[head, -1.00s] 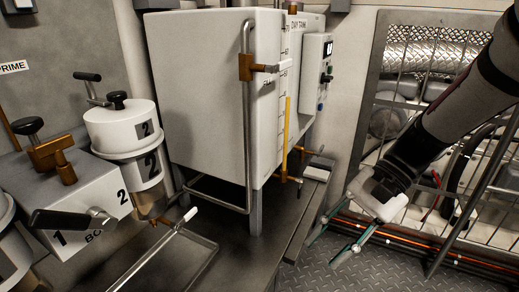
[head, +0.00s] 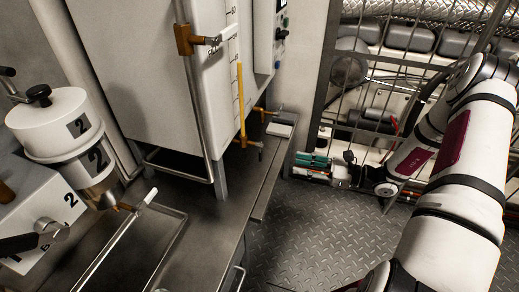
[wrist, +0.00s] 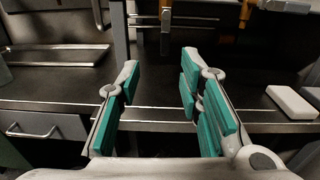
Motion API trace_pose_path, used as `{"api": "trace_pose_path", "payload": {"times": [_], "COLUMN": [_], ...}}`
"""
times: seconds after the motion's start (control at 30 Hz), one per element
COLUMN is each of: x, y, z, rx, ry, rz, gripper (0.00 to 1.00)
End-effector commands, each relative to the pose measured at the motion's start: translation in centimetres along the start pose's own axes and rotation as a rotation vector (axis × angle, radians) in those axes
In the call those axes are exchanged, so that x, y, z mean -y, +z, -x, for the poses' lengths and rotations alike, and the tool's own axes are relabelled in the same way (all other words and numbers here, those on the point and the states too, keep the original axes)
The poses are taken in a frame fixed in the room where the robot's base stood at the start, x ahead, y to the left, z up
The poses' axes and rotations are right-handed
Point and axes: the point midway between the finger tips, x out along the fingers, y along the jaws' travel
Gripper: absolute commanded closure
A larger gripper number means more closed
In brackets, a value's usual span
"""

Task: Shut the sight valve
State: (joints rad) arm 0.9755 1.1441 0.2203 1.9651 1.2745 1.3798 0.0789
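The tank (head: 140,75) carries a sight gauge with a yellow column (head: 240,100). A small brass valve (head: 243,142) sits at the gauge's foot, its short lever towards the right; this looks like the sight valve. In the wrist view a brass valve with a grey lever (wrist: 165,22) shows at top centre, seemingly the same one, partly cut off. My gripper (wrist: 160,72) is open and empty, its teal-padded fingers apart, below the valve in that view. In the head view my gripper (head: 300,165) is right of the valve, apart from it.
A second brass valve (head: 262,111) is behind, on the right. A white block (head: 280,129) lies on the bench beneath it. Another brass fitting with a white-tipped lever (head: 185,40) is higher on the tank. A tray (head: 170,245) and canister (head: 50,120) stand left. Plate floor (head: 310,225) is clear.

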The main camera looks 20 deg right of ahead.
Motion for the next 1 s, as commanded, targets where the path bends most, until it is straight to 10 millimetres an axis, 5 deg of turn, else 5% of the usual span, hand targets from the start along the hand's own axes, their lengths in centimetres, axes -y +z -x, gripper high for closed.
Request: {"api": "trace_pose_path", "payload": {"times": [0.27, 0.7, 1.0], "x": [0.4, 0.6, 0.7], "y": [-0.6, -0.6, -0.4], "z": [-1.3, -9.6, -13.1], "rx": [0.013, 0.011, 0.011], "ry": [-0.027, -0.025, -0.028], "rz": [-0.02, -0.018, -0.018], "gripper": [0.67, 0.67, 0.67]}}
